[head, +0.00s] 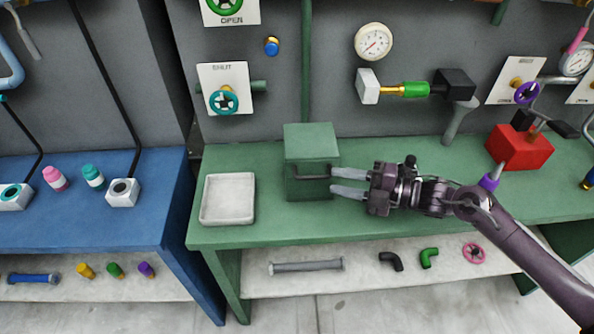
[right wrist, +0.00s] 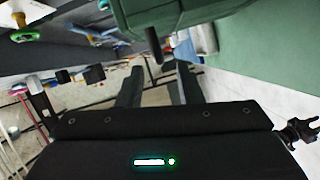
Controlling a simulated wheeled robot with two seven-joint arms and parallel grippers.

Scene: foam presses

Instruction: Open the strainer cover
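The strainer is a green box (head: 305,187) on the green bench. Its lighter green cover (head: 310,142) lies flat on top and looks closed. A dark bar handle (head: 312,172) sticks out at the box's front; it also shows in the right wrist view (right wrist: 153,45). My right gripper (head: 335,181) comes in from the right with its two fingers apart and its tips close to the handle's right end. In the right wrist view the handle appears between the open fingertips (right wrist: 158,68); I cannot tell whether they touch it. My left gripper is not in view.
A pale empty tray (head: 228,222) sits left of the box. A red block (head: 519,148) stands to the right, behind my arm. A gauge (head: 373,41) and a pipe with a green sleeve (head: 415,88) are on the back panel. Loose fittings lie on the lower shelf (head: 365,280).

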